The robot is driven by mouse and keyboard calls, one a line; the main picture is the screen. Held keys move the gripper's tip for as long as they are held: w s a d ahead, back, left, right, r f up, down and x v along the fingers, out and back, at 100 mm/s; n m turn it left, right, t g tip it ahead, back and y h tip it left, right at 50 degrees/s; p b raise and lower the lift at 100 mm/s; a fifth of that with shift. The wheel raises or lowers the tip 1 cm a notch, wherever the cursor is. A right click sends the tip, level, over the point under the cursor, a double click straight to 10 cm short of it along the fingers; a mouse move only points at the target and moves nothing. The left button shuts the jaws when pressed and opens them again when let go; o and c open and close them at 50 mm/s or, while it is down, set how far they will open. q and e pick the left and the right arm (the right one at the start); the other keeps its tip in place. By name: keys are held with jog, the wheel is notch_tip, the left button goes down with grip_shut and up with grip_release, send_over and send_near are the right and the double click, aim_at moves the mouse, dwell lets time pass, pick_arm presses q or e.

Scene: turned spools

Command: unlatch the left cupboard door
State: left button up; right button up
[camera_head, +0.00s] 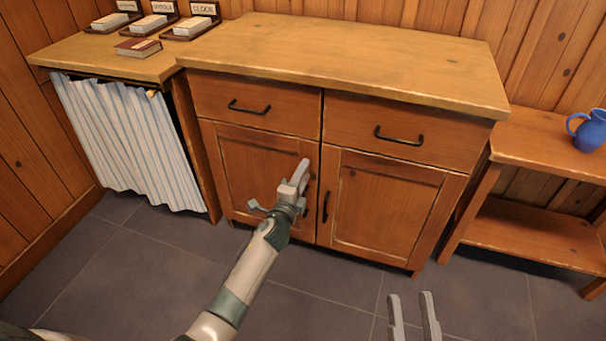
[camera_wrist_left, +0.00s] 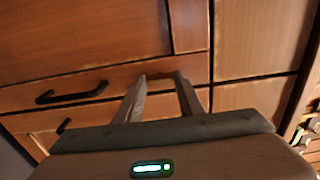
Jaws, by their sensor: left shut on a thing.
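The left cupboard door (camera_head: 250,172) is closed, flush with the right cupboard door (camera_head: 385,205). My left gripper (camera_head: 305,164) is at the upper right edge of the left door, near the seam. In the left wrist view its fingers (camera_wrist_left: 162,78) stand slightly apart, closed on a small brown piece that appears to be the latch; its shape is mostly hidden. A dark bit of the left door's handle shows below the gripper. The right door's black handle (camera_head: 326,207) is to the right and also shows in the left wrist view (camera_wrist_left: 72,92). My right gripper (camera_head: 411,302) is open and empty, low in front.
Two drawers with black handles (camera_head: 249,108) (camera_head: 399,137) sit above the doors. A striped curtain (camera_head: 130,140) hangs at left under a counter with a book (camera_head: 138,47). A low shelf (camera_head: 540,237) with a blue jug (camera_head: 590,130) stands at right. The floor in front is clear.

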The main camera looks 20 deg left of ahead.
pick_arm(q)
jog(key=o, duration=1.1)
jog(key=shift+c, duration=0.2)
jog(key=s+p, duration=0.2)
jog(key=s, duration=1.5)
jog(key=shift+s+a, duration=0.2)
jog(key=shift+a, duration=0.05)
pick_arm(e)
jog(key=w+f+g+h, duration=0.2)
jog(key=w+f+g, duration=0.1)
jog(key=f, duration=0.4)
jog(key=shift+d+f+g, duration=0.35)
jog(key=shift+f+g, duration=0.05)
jog(key=shift+g, duration=0.5)
